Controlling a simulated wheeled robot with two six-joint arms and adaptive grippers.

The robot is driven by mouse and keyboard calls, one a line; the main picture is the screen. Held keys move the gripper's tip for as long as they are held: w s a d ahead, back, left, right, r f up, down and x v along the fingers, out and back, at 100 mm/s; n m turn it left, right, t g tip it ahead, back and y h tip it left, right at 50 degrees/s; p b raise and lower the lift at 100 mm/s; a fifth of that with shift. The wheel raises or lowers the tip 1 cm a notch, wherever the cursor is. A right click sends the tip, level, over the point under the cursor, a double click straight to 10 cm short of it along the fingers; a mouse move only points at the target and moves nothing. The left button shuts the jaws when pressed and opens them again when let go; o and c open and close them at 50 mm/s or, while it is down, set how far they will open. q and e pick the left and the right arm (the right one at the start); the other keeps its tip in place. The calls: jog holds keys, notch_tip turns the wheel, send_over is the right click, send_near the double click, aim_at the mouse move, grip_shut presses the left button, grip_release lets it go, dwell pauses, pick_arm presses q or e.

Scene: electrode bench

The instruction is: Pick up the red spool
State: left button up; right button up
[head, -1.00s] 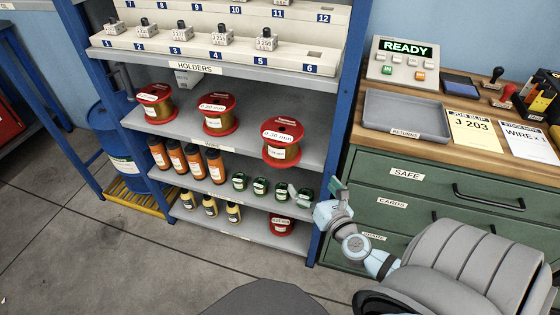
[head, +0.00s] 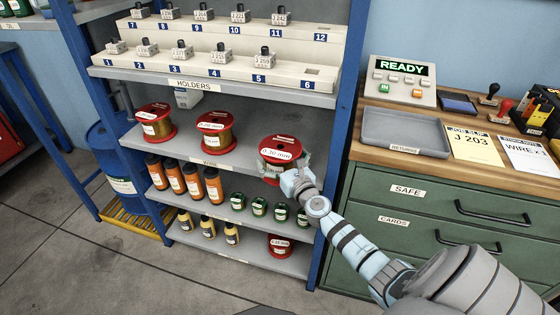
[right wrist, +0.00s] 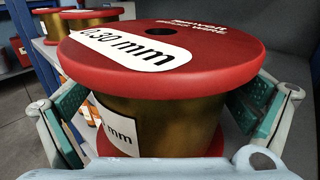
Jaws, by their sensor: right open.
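A red spool (head: 281,144) wound with gold-brown wire stands upright at the right end of the wire shelf in the head view. Its label reads 0.30 mm. In the right wrist view the same spool (right wrist: 160,45) fills most of the picture. My right gripper (head: 286,166) is at the front of this spool. Its jaws (right wrist: 165,108) are open, with one green-padded finger on each side of the spool below the top flange. I cannot tell whether the pads touch it. My left gripper is in neither view.
Two like red spools (head: 155,122) (head: 215,126) stand to the left on the same shelf. Another red spool (head: 281,242) is on the bottom shelf. The holder shelf (head: 215,88) is above. A blue rack post (head: 335,130) stands close to the right, beside the green cabinet (head: 385,205).

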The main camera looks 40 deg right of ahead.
jog(key=shift+s+r, duration=0.1)
jog(key=shift+s, duration=0.05)
jog(key=c, duration=1.7)
jog(key=shift+r, duration=0.3)
jog(key=shift+c, duration=1.1)
jog(key=shift+w+f, duration=0.15)
jog(key=shift+w, duration=0.05)
